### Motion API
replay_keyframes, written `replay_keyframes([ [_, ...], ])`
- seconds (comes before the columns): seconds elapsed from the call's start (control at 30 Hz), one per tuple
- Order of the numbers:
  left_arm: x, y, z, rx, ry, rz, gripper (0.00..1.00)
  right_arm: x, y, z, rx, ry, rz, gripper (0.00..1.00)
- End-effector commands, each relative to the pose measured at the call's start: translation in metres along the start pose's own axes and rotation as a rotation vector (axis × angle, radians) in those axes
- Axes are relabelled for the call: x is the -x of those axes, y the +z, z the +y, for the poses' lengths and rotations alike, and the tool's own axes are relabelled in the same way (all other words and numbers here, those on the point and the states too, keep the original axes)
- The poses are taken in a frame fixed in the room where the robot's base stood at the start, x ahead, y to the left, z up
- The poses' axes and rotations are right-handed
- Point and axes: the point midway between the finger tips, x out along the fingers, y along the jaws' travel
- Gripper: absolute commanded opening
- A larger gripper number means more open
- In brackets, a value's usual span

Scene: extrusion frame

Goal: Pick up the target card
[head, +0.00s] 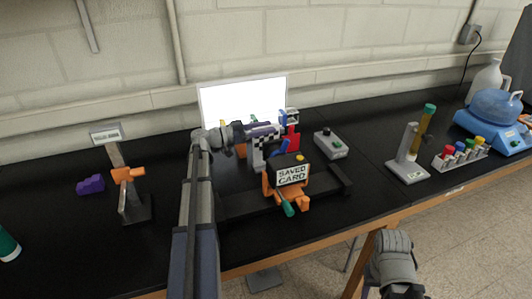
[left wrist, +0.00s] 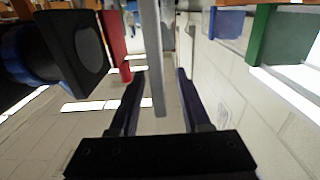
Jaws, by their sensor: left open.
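A red piece (left wrist: 113,40), a blue piece (left wrist: 227,22) and a green piece (left wrist: 268,35) show there too.
A bright white panel (head: 245,98) stands behind. A grey box (head: 329,144) lies right of the cluster. A tube stand (head: 408,168) and colourful-capped vials (head: 461,156) are right.

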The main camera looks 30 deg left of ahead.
Motion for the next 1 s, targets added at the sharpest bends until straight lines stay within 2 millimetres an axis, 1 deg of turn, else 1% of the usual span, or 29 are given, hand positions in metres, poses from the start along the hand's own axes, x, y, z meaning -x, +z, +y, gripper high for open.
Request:
replay_keyframes([
  [0.03, -0.0036, 0.0000, 0.0000, 0.000, 0.001, 0.000, 0.47, 0.0000, 0.0000, 0.0000, 0.000, 0.000, 0.000, 0.50],
  [0.23, -0.0036, 0.0001, -0.0001, 0.000, 0.000, 0.000, 0.47, 0.0000, 0.0000, 0.0000, 0.000, 0.000, 0.000, 0.50],
  [0.6, -0.0033, 0.0000, -0.0002, 0.000, 0.000, 0.000, 0.06, 0.0000, 0.0000, 0.0000, 0.000, 0.000, 0.000, 0.50],
  [0.67, -0.0032, 0.0000, -0.0002, 0.000, 0.000, 0.000, 0.00, 0.0000, 0.0000, 0.0000, 0.000, 0.000, 0.000, 0.50],
  [1.0, -0.0032, 0.0001, -0.0002, 0.000, 0.000, 0.000, 0.00, 0.0000, 0.0000, 0.0000, 0.000, 0.000, 0.000, 0.50],
])
